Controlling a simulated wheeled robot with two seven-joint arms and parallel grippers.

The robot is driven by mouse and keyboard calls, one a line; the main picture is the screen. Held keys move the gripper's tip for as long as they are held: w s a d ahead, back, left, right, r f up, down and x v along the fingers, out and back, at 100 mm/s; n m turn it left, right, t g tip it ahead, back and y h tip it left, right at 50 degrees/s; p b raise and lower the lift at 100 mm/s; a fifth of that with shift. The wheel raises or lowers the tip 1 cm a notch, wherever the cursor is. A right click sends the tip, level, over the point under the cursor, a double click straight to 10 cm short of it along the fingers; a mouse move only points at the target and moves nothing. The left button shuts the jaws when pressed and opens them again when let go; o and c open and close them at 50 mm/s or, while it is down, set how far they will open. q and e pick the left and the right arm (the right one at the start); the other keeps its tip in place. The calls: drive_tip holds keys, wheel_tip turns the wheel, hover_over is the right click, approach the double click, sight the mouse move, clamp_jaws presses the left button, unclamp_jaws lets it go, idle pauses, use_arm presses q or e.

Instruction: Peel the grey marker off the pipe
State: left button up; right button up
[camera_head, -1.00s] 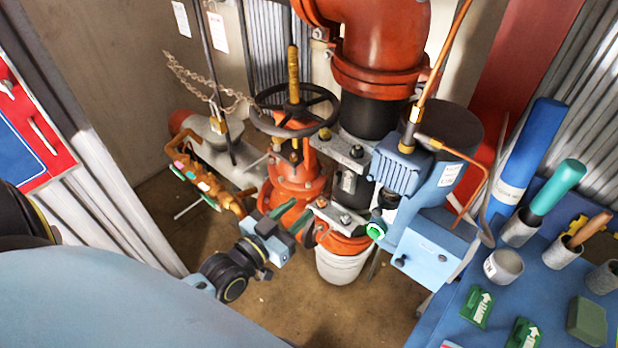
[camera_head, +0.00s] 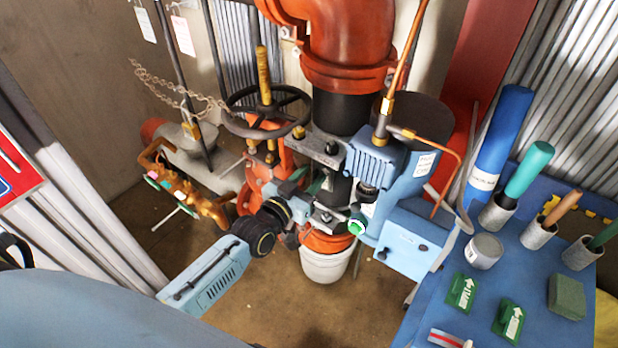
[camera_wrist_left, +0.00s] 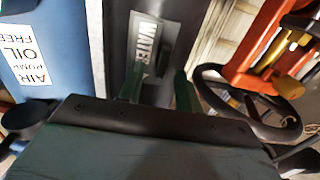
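The grey marker (camera_wrist_left: 150,42) lettered "WATER" is on the black pipe (camera_wrist_left: 118,35), shown in my left wrist view. In the head view the pipe (camera_head: 341,188) stands between two flanges, and the marker is too small to make out clearly. My left gripper (camera_head: 308,192) is at the pipe's left side. In the wrist view its two green fingers (camera_wrist_left: 158,88) are apart, one on either side of the marker's near end. I see nothing held, and cannot tell whether the fingertips touch the pipe. My right gripper is not in view.
A handwheel (camera_head: 268,112) and red valve stand left of the pipe. A blue pump (camera_head: 405,180) is close on its right, and a white bucket (camera_head: 326,263) sits below. A blue table (camera_head: 540,275) with holders and green tags is at the right.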

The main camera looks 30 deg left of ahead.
use_arm(q)
drive_tip(key=shift+c, duration=0.4)
clamp_jaws()
drive_tip(key=shift+s+f, duration=0.1)
drive_tip(key=shift+s, duration=0.15)
drive_tip(key=shift+s, duration=0.1)
drive_tip(key=shift+s+a+p, duration=0.15)
drive_tip(key=shift+s+p, duration=0.35)
drive_tip(key=shift+s, duration=0.2)
drive_tip(key=shift+s+a+p, duration=0.1)
drive_tip(key=shift+s+p, duration=0.35)
drive_tip(key=shift+s, duration=0.25)
drive_tip(key=p, duration=0.2)
approach(313, 174)
drive_tip(key=shift+s, duration=0.25)
drive_tip(key=shift+f, duration=0.1)
